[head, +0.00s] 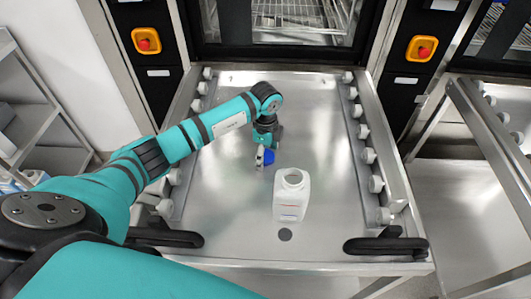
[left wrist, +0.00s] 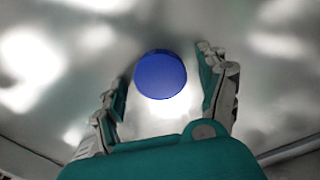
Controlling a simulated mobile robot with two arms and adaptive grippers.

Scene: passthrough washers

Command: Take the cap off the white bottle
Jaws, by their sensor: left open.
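The white bottle (head: 292,196) stands upright on the metal table, right of my left gripper. Its neck is bare and open at the top. The blue cap (head: 269,157) is off the bottle, at the fingers of my left gripper (head: 264,160). In the left wrist view the round blue cap (left wrist: 160,75) shows between the two spread fingers, with a gap on both sides. The left gripper is open. I cannot tell whether the cap rests on the table or is in the air. My right gripper is not in view.
The metal table (head: 235,225) has rows of white rollers along both sides and black handles (head: 387,246) at its front corners. A washer (head: 290,25) stands behind. The table is otherwise clear.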

